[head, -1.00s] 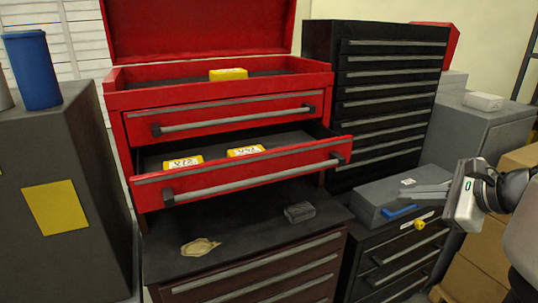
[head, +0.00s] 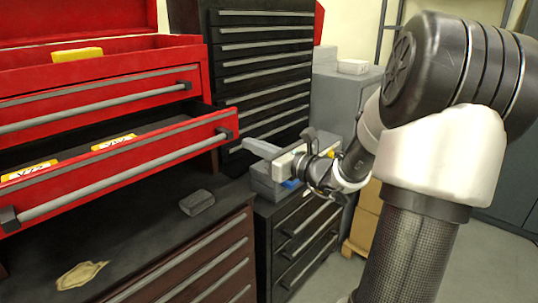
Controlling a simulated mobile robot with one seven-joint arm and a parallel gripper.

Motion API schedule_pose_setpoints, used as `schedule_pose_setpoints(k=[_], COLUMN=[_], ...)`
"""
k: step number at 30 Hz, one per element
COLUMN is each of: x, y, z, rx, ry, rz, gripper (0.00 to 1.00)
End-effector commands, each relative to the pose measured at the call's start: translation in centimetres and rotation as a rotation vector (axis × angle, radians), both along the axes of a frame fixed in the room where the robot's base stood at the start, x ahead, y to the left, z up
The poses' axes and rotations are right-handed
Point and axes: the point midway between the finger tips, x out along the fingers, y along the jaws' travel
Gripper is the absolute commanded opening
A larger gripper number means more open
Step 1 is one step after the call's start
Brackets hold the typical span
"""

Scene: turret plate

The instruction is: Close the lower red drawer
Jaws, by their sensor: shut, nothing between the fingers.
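The lower red drawer (head: 120,165) is pulled out of the red tool chest, with a grey bar handle (head: 130,180) along its front. Two yellow boxes (head: 115,142) (head: 28,171) lie inside it. The upper red drawer (head: 95,98) above it looks shut. My gripper (head: 240,149) is to the right of the lower drawer's right front corner, with its fingers pointing left. It is shut and empty. It appears apart from the drawer, though the depth between them is hard to judge.
A dark cabinet top (head: 150,225) below holds a grey block (head: 197,202) and a crumpled tan cloth (head: 80,275). A black drawer cabinet (head: 265,65) stands behind. A grey toolbox (head: 262,188) sits on a low black cabinet (head: 300,240) beneath my gripper.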

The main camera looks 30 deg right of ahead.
Motion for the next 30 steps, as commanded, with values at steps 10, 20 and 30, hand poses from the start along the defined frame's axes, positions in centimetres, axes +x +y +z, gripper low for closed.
schedule_pose_setpoints(k=[10,20,30], x=[3.4,3.5,6.1], y=[1.2,1.2,2.1], z=[0.0,0.0,-0.1], rx=[0.0,-0.001,-0.002], ry=[0.0,0.001,-0.001], rz=[0.002,0.001,0.005], gripper=[0.0,0.0,0.0])
